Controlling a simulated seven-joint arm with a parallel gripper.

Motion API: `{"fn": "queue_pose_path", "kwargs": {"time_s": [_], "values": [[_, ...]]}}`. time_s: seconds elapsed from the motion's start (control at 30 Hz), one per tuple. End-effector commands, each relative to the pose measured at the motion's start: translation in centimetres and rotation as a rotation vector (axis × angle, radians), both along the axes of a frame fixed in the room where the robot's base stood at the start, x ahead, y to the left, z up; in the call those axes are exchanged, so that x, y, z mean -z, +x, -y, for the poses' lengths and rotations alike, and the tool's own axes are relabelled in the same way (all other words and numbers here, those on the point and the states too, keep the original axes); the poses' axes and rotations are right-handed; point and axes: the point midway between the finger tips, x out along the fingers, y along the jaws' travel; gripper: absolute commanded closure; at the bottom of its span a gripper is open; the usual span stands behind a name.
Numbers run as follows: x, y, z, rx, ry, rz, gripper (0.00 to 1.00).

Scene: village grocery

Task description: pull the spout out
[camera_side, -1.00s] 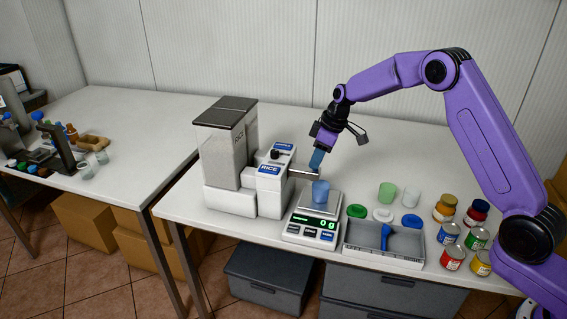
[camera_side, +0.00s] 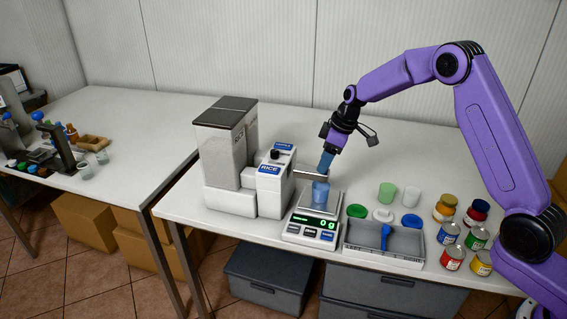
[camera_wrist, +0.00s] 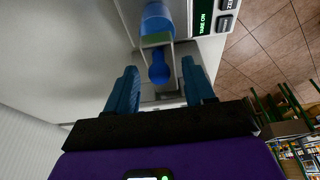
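The white rice dispenser (camera_side: 275,178) stands on the table, with a thin metal spout (camera_side: 308,174) reaching right from its front, above the cup. In the wrist view, a dark blue ball knob (camera_wrist: 159,70) is seen in front of the metal spout (camera_wrist: 160,49). My gripper (camera_side: 324,169) is at the spout's outer end. In the wrist view, my gripper (camera_wrist: 160,88) has its two blue fingers apart, one on each side of the knob, with gaps visible. The blue cup (camera_side: 320,193) stands on the scale, below my fingertips.
The scale (camera_side: 311,231) shows 0 g. To its right are a grey tray (camera_side: 357,245) with a blue scoop (camera_side: 385,236), coloured lids, two cups (camera_side: 387,192) and several cans (camera_side: 450,233). The table behind my gripper is clear.

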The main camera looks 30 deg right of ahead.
Motion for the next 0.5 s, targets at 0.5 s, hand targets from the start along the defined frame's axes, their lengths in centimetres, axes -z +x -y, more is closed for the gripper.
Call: {"fn": "queue_pose_path", "kwargs": {"time_s": [0.5], "values": [[-3.1,0.1,0.0,0.001,-0.001,0.002,0.47]]}}
